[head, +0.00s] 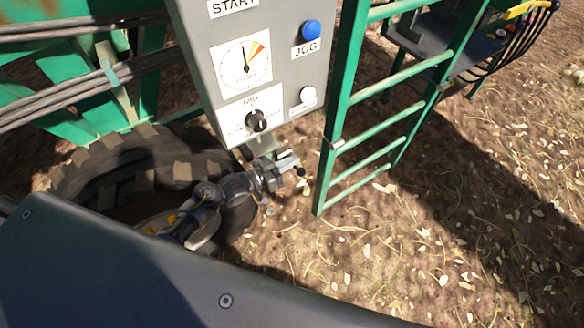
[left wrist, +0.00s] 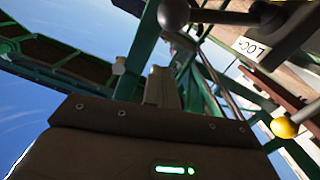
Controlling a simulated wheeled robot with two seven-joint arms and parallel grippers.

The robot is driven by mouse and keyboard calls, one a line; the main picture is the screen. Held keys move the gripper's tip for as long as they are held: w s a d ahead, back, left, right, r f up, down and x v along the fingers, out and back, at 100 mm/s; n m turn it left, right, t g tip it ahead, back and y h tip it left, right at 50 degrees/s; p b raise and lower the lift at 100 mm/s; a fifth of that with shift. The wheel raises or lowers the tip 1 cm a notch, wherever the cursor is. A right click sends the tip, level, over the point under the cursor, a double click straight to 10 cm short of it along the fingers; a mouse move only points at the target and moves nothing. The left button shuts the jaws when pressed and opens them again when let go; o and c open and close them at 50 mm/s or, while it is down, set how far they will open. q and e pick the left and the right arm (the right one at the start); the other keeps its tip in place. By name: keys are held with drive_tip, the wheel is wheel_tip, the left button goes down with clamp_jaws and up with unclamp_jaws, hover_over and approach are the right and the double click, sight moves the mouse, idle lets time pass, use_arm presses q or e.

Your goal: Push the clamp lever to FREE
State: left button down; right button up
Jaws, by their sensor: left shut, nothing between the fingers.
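The clamp lever (left wrist: 215,17) shows at the top of the left wrist view as a dark bar with a black ball knob (left wrist: 173,14) at its left end. No FREE mark shows. My left gripper (head: 287,161) is shut and empty in the head view, just below the grey control box. In the left wrist view its shut fingers (left wrist: 160,87) appear below the ball knob; I cannot tell whether they touch it. My right gripper is not in view.
The grey control box (head: 205,70) hangs above the left gripper, with a gauge, a black selector and a blue JOG button. A green ladder (head: 330,120) stands close to the right. A large tyre (head: 90,170) lies left. A yellow ball (left wrist: 284,128) shows at right. Open ground lies right.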

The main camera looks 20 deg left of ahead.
use_arm(q)
drive_tip(key=f, duration=0.3)
drive_tip(key=shift+s+d+f, duration=0.1)
drive_tip(key=shift+s+d, duration=0.05)
drive_tip(key=shift+d, duration=0.25)
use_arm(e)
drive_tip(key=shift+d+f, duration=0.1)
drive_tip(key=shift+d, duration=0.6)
use_arm(q)
drive_tip(key=shift+f, duration=0.1)
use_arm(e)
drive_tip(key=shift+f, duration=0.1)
